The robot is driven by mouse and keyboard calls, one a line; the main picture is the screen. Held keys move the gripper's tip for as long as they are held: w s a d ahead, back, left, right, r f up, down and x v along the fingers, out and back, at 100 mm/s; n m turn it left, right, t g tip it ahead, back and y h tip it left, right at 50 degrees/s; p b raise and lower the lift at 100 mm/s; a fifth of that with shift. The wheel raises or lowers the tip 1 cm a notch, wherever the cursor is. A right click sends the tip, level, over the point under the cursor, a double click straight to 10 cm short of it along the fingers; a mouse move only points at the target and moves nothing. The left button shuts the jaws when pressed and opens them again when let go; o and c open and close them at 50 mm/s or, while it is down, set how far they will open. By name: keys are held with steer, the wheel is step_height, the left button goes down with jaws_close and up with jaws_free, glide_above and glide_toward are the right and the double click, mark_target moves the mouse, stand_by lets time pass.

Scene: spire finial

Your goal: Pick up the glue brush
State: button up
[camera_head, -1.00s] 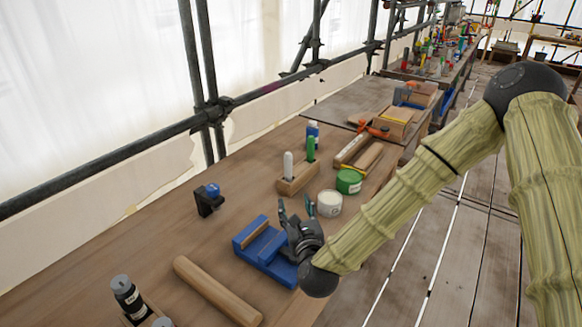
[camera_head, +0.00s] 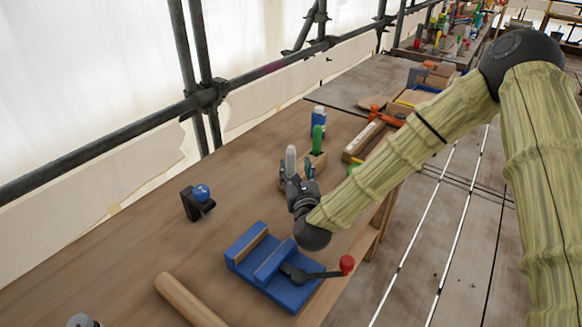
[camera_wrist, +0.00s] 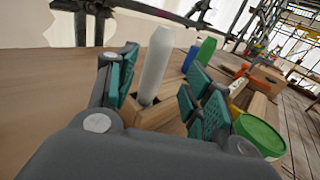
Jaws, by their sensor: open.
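I cannot tell which is the glue brush, as no bristles show. In the head view the white handle (camera_head: 291,158) and green handle (camera_head: 318,138) stand just beyond my gripper. My gripper (camera_wrist: 163,82) is open and empty, with its teal-padded fingers on either side of the white handle in the wrist view. The handle looks ahead of the fingers and apart from them. In the head view my gripper (camera_head: 297,172) covers part of the holder.
A blue vise (camera_head: 275,268) with a red-knobbed lever sits nearer me on the bench. A small black device with a blue knob (camera_head: 199,200) stands left. A green-lidded tub (camera_wrist: 260,136) is right of the holder.

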mark_target(292, 161)
steer(key=shift+w, duration=0.25)
steer(key=shift+r, duration=0.25)
steer(key=shift+w+a+r+p, duration=0.15)
steer(key=shift+w+p, duration=0.05)
steer(key=shift+p, duration=0.15)
steer(key=w, duration=0.1)
steer(key=w+a+p, duration=0.1)
steer(key=w, duration=0.1)
steer(key=shift+w, duration=0.3)
steer(key=shift+w+f, duration=0.25)
steer(key=shift+w, duration=0.1)
jaws_close()
